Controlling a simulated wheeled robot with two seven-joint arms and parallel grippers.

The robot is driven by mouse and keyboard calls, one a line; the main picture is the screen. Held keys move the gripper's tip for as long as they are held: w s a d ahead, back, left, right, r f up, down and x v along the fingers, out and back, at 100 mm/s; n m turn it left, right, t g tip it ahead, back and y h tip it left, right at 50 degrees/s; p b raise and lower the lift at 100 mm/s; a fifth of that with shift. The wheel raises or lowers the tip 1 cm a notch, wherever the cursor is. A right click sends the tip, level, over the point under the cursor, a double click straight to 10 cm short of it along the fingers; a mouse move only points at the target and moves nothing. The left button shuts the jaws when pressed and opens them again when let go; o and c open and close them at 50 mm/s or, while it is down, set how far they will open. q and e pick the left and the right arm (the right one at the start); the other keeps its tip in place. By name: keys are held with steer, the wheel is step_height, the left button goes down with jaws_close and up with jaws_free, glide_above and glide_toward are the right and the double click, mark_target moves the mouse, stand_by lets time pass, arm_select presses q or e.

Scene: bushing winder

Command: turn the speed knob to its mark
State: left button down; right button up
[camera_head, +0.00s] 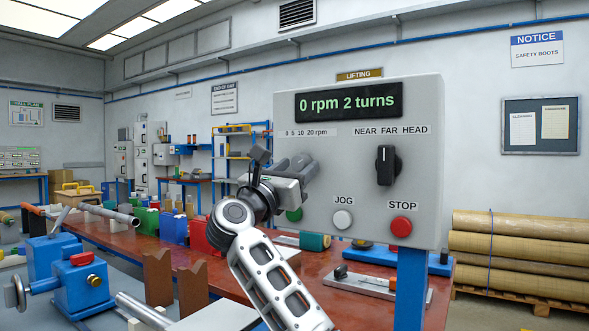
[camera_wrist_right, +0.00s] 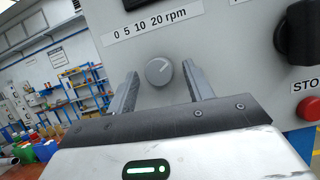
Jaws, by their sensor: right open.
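The grey control box (camera_head: 345,220) shows "0 rpm 2 turns" on its display (camera_head: 349,102). The speed knob (camera_wrist_right: 159,71) is small, round and grey, below the "0 5 10 20 rpm" label (camera_wrist_right: 150,25) in the right wrist view. Its pale pointer line points to the upper right. My left gripper is not in view.
A black selector knob (camera_head: 386,165), a white JOG button (camera_head: 342,219) and a red STOP button (camera_head: 401,226) are on the same box. A green button (camera_head: 294,214) is just below my gripper. A red-brown bench (camera_head: 215,262) with several parts stands behind.

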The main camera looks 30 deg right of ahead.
steer(key=c, duration=1)
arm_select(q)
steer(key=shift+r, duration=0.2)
arm_select(e)
steer(key=shift+o, duration=0.2)
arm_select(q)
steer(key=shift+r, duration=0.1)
